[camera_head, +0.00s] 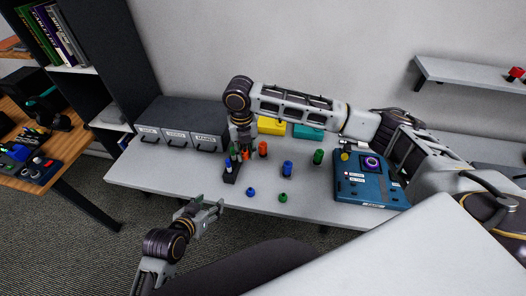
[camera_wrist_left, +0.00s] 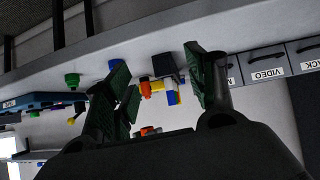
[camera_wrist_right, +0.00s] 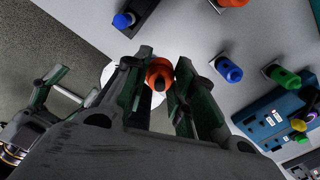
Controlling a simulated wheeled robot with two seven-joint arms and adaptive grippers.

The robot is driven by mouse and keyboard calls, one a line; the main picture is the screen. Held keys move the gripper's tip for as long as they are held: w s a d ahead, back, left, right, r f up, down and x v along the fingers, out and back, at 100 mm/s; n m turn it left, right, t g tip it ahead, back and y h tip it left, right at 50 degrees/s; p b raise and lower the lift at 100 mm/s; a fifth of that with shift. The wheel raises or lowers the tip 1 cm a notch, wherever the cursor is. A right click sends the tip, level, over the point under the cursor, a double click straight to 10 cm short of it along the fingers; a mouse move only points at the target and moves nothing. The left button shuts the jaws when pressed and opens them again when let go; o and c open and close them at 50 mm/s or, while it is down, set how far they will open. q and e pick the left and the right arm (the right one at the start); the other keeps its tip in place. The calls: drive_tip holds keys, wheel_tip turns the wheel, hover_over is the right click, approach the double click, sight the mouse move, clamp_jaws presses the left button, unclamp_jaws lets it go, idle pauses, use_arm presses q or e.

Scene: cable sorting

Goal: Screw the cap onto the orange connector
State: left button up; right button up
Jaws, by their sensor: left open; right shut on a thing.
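The orange connector (camera_head: 263,149) stands upright on the table, just right of my right gripper. It also shows at the top edge of the right wrist view (camera_wrist_right: 232,2). My right gripper (camera_head: 243,153) points down near the dark rack. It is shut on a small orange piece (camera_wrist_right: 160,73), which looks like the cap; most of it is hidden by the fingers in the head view. The held piece and the connector are apart. My left gripper (camera_head: 213,211) is open and empty, at the table's front edge, lower left of the rack.
A dark rack (camera_head: 231,174) holds blue-tipped pieces. A blue connector (camera_head: 287,169) and green connector (camera_head: 318,157) stand to the right. Blue (camera_head: 250,191) and green (camera_head: 283,198) caps lie near the front edge. A blue device (camera_head: 370,190) is at right; labelled drawers (camera_head: 178,135) are at left.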

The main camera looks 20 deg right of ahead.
use_arm(q)
drive_tip(key=shift+w+d+r+m+t+h, duration=0.1)
drive_tip(key=shift+w+d+m+t+h, duration=0.35)
drive_tip(key=shift+d, duration=0.9)
drive_tip(key=shift+w+d+r+m+g+h, duration=0.15)
drive_tip(key=shift+d+h, duration=0.45)
drive_tip(key=shift+d, duration=0.8)
drive_tip(key=shift+w+d+r+m+t+h, duration=0.15)
drive_tip(key=shift+d+m+t+h, duration=0.3)
drive_tip(key=shift+d, duration=0.9)
drive_tip(key=shift+d+f, duration=0.1)
drive_tip(key=shift+d, duration=0.05)
drive_tip(key=shift+d, duration=0.1)
